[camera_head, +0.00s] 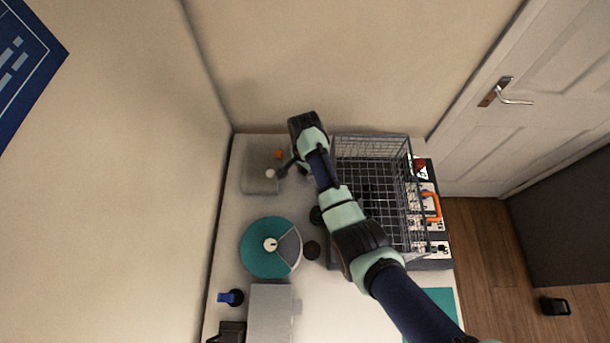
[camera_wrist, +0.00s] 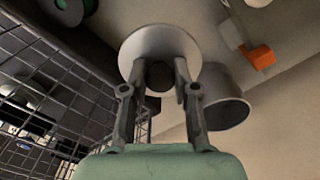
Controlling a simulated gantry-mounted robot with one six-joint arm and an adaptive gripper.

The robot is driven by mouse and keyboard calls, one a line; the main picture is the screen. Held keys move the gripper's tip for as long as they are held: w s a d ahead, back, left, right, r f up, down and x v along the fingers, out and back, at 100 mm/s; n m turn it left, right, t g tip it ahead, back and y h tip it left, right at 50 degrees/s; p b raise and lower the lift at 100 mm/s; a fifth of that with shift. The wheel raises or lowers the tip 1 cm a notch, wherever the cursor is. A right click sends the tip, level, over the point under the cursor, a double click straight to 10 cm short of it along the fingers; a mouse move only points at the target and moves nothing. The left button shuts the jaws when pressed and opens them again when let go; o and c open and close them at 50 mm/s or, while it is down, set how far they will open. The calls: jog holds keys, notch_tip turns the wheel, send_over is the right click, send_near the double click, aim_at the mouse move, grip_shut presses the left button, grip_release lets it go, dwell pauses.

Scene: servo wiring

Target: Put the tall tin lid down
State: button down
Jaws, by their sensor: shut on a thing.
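The tall tin lid (camera_wrist: 160,42) is a pale round disc with a dark knob (camera_wrist: 160,76) in the wrist view. My gripper (camera_wrist: 158,80) is shut on the knob, one finger on each side. An open grey tin (camera_wrist: 232,112) lies to the right of the lid in that view, its dark inside showing. In the head view my gripper (camera_head: 286,171) is at the back left of the table, beside the wire basket. There the lid cannot be made out clearly. Whether the lid touches any surface cannot be told.
A wire basket (camera_head: 372,150) stands just right of my gripper; its mesh also fills the left of the wrist view (camera_wrist: 50,100). An orange piece (camera_head: 279,154) and a small white piece (camera_head: 270,173) are close by. A teal round tray (camera_head: 262,258) sits nearer the front.

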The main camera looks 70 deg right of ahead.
aim_at(305, 181)
notch_tip(305, 181, down, 8)
jog(key=shift+r+b, duration=0.1)
jog(key=shift+b, duration=0.9)
jog(key=c, duration=0.9)
grip_release()
notch_tip(305, 181, up, 12)
jog(key=p, duration=0.3)
jog(key=shift+p, duration=0.3)
